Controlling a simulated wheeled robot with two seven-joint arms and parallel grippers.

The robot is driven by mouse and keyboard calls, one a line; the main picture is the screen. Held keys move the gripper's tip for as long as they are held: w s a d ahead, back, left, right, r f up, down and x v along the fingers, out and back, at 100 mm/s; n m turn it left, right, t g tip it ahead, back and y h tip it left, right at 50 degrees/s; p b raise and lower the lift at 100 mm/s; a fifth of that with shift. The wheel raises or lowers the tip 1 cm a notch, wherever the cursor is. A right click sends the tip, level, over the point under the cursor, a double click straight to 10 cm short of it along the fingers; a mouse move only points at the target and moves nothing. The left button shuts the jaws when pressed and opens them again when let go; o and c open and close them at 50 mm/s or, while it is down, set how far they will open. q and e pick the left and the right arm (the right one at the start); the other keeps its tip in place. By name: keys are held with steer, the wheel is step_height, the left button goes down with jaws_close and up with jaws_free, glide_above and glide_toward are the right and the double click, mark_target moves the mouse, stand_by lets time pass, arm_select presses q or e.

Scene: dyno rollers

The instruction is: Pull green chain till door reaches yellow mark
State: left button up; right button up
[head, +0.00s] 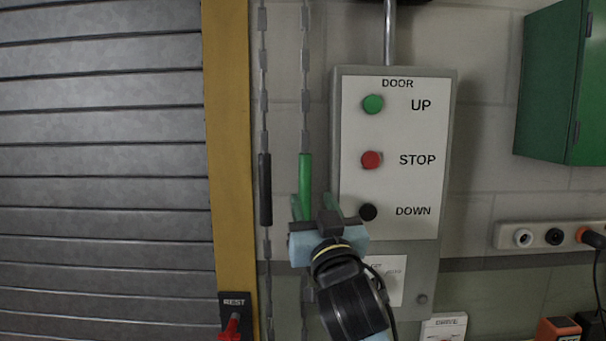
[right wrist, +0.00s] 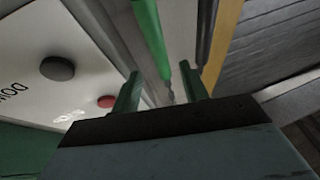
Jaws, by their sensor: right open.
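The green chain's green grip (head: 305,176) hangs on a grey chain beside the door control box. My right gripper (head: 316,204) is open at the lower end of this grip. In the right wrist view the green grip (right wrist: 151,35) lines up between the open fingers (right wrist: 160,84); I cannot tell whether it touches them. The grey slatted door (head: 100,150) fills the left of the head view, down to the picture's bottom. A yellow post (head: 229,150) stands at its right edge. I see no separate yellow mark. My left gripper is not in view.
A second chain with a black grip (head: 265,190) hangs just left of the green one. The control box (head: 420,185) with UP, STOP and DOWN buttons is close on the right. A red handle (head: 232,326) labelled REST, a green cabinet (head: 562,80) and a socket strip (head: 540,236) also show.

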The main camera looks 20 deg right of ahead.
mark_target(303, 177)
steer(key=p+x, duration=0.2)
steer(key=x, duration=0.7)
steer(key=shift+w+d, duration=0.1)
jaws_close()
